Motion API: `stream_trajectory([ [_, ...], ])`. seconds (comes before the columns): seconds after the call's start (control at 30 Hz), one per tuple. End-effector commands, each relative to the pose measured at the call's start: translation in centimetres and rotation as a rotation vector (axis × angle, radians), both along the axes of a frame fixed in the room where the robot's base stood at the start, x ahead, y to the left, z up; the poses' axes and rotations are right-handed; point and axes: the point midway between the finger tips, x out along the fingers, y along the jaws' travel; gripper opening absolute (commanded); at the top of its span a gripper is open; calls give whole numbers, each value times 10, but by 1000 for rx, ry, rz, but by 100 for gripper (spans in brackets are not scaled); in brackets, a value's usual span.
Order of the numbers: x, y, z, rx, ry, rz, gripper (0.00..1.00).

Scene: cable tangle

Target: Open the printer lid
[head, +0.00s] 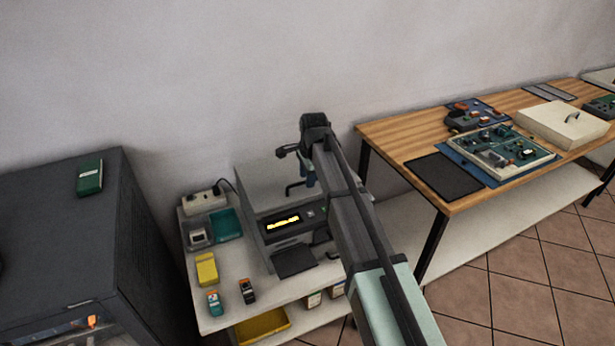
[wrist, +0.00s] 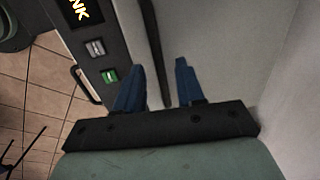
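The printer (head: 280,246) stands on the light shelf unit, with a lit yellow display on its dark front panel. Its pale grey lid (head: 262,190) lies flat on top, apparently shut, and its surface also fills much of the wrist view (wrist: 225,50). My gripper (head: 308,180) is over the lid, partly hidden by my arm. In the wrist view its two blue fingers (wrist: 157,85) are apart. A dark bar (wrist: 153,45), probably the lid handle, shows between them. I cannot tell whether the fingers touch it. The display and two buttons (wrist: 103,60) are left of the fingers.
A power strip (head: 205,200), a teal tray (head: 226,225), a yellow box (head: 206,269) and small cartridges (head: 247,291) sit left of the printer on the shelf unit (head: 222,318). A dark cabinet (head: 60,230) stands left. A wooden table (head: 400,130) with electronics stands right.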

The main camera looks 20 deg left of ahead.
Motion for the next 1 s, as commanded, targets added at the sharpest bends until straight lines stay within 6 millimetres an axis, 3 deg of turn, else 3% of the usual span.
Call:
stream_trajectory([
  [0.37, 0, 1, -4, -1, 1, 0, 38],
  [0.77, 0, 1, -4, -1, 1, 0, 0],
  [1.0, 0, 0, -4, -1, 1, 0, 0],
])
